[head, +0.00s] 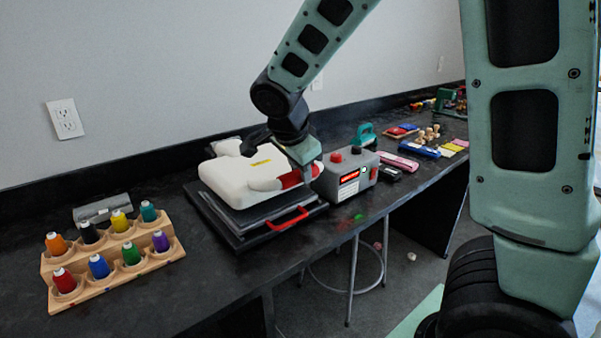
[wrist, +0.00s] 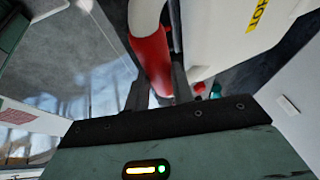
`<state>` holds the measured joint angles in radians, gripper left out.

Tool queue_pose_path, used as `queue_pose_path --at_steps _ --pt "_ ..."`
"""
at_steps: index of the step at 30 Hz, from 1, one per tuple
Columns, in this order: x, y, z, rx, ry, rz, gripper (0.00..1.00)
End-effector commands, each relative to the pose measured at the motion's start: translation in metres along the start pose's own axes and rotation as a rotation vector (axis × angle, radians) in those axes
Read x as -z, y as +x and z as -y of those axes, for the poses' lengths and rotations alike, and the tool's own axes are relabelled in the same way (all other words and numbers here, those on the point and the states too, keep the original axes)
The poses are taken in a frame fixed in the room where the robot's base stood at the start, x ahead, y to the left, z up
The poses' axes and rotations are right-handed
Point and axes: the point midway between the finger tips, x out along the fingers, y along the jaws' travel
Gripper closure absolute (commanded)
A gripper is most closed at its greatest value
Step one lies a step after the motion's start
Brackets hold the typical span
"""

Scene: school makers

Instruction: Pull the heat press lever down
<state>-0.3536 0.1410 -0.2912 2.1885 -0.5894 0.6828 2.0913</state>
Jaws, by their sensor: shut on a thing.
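The heat press (head: 237,180) stands on the dark bench, with a white upper body over a black base. Its lever (head: 294,179) is a white bar with a red grip, low at the front right of the white body. My gripper (head: 303,170) is at the red grip, reaching down from above. In the wrist view the red grip (wrist: 151,62) lies between the dark fingers of my gripper (wrist: 158,92), which are shut on it. A yellow label shows on the white body (wrist: 236,28). The far fingertips are partly hidden.
A red-handled tray (head: 290,220) sticks out at the press's front. A grey control box (head: 347,175) with red buttons stands close on the right. A wooden rack (head: 110,262) of several thread spools stands at the left. A stool (head: 350,270) is below the bench.

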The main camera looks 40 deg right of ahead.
Motion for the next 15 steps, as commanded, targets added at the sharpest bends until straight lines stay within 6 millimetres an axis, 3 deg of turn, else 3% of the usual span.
queue_pose_path --at_steps 3,15 --pt "-0.007 0.015 -0.008 -0.011 -0.004 -0.002 1.0" --pt "-0.012 0.028 -0.014 -0.018 -0.006 -0.003 1.0"
